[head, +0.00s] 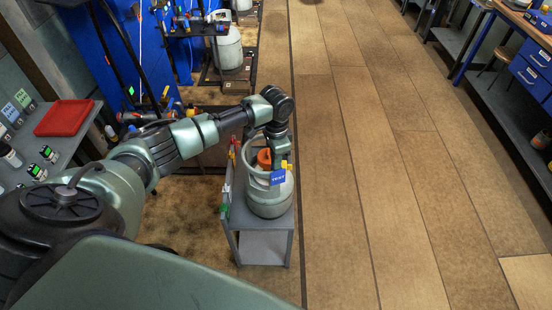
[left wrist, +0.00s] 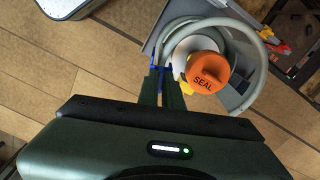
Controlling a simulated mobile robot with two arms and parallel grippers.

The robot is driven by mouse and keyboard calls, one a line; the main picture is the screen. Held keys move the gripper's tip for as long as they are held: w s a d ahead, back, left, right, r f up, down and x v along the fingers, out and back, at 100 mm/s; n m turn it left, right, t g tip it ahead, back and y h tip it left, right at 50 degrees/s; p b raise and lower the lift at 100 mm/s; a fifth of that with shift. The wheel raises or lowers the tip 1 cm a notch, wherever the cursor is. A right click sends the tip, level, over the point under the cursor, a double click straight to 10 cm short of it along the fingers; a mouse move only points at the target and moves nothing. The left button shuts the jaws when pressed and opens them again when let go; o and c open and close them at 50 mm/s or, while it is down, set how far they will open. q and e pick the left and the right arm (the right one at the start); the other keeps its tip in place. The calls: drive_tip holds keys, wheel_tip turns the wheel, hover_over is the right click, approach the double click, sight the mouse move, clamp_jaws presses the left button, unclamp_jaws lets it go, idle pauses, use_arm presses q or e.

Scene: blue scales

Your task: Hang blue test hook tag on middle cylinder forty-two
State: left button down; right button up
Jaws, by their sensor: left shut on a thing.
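The blue tag (head: 278,177), with white lettering like "TEST", is at the tips of my left gripper (head: 280,160). In the left wrist view the tag (left wrist: 154,70) shows as a thin blue edge at the shut fingers (left wrist: 161,88). A grey gas cylinder (head: 268,205) stands upright under the gripper, with an orange cap (head: 264,157) marked "SEAL" in the left wrist view (left wrist: 203,73). The tag is beside the cylinder's round collar (left wrist: 258,50); I cannot tell whether its hook touches the collar. No number is readable on the cylinder. My right gripper is out of view.
The cylinder stands on a grey stand (head: 262,247) with coloured items on its left side. Another grey cylinder (head: 229,52) stands farther back. A bench with a red tray (head: 64,118) is at left. Blue-drawered benches (head: 532,72) are at right. The wooden floor (head: 370,170) between is clear.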

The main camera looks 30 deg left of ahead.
use_arm(q)
drive_tip(key=shift+f+b, duration=0.3)
drive_tip(key=shift+f, duration=0.4)
drive_tip(key=shift+f, duration=0.15)
drive_tip(key=c, duration=1.5)
unclamp_jaws()
drive_tip(key=shift+r+p, duration=0.9)
drive_tip(key=shift+r, duration=2.9)
